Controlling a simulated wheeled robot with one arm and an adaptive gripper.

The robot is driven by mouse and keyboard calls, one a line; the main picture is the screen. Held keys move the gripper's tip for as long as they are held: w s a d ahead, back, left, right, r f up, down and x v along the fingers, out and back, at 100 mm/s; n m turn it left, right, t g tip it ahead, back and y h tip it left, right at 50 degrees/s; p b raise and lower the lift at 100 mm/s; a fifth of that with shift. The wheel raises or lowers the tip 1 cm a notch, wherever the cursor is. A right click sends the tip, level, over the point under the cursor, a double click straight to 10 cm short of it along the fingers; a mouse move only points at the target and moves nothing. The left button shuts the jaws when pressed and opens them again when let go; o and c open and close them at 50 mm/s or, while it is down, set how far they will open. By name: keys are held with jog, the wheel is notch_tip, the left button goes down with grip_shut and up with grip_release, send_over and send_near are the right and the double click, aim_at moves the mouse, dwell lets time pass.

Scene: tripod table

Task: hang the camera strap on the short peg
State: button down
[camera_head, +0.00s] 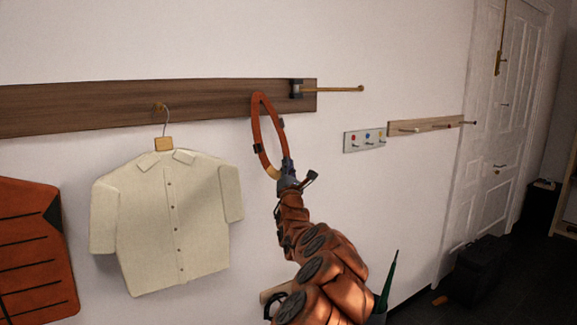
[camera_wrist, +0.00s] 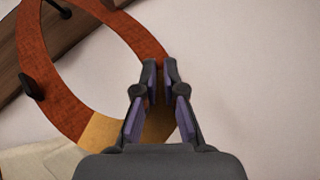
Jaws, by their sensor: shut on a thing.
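The camera strap (camera_head: 256,125) is a red-brown loop with dark fittings and a tan section. It stands up from my gripper (camera_head: 287,170), with its top in front of the dark wooden board (camera_head: 210,98). In the wrist view my gripper (camera_wrist: 160,72) is shut on the right side of the strap (camera_wrist: 35,45), above the tan part. A small brass peg (camera_head: 159,106) on the board bears a shirt hanger. A long brass rod (camera_head: 335,88) sticks out to the right from a dark mount. I cannot tell whether a peg is behind the strap, or whether the strap touches the board.
A cream shirt (camera_head: 170,220) hangs left of my arm, and an orange padded garment (camera_head: 30,250) hangs farther left. A small rack with coloured dots (camera_head: 364,140) and a light wood peg board (camera_head: 432,126) are on the wall to the right. A green umbrella (camera_head: 388,280) stands low beside my arm.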

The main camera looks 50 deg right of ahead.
dwell(0.3)
jog(key=c, duration=1.2)
grip_release()
jog(key=v, duration=1.2)
